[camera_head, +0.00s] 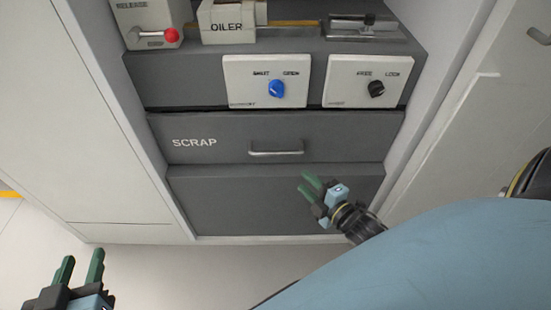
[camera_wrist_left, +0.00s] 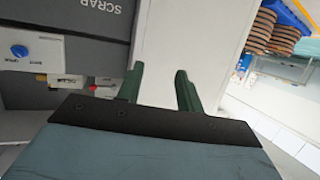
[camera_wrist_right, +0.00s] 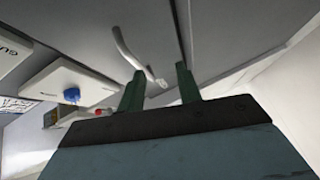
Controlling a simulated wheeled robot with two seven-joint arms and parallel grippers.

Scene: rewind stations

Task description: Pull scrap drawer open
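The scrap drawer (camera_head: 220,145) is a dark grey front with the word SCRAP at its left and a silver bar handle (camera_head: 276,152). It looks shut, flush with the cabinet. My right gripper (camera_head: 308,184) is in front of the cabinet, below and right of the handle, open and empty. In the right wrist view the handle (camera_wrist_right: 128,50) lies just beyond the open fingertips, apart from them as far as I can tell. My left gripper (camera_head: 82,266) is low at the left, open and empty, away from the drawer. The left wrist view shows part of the drawer front (camera_wrist_left: 95,15).
Above the drawer are a panel with a blue knob (camera_head: 265,82) and a panel with a black knob (camera_head: 367,82). An oiler box (camera_head: 228,26) and a release box with a red-tipped lever (camera_head: 150,22) stand on top. White cabinet sides flank the drawer. Floor in front is clear.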

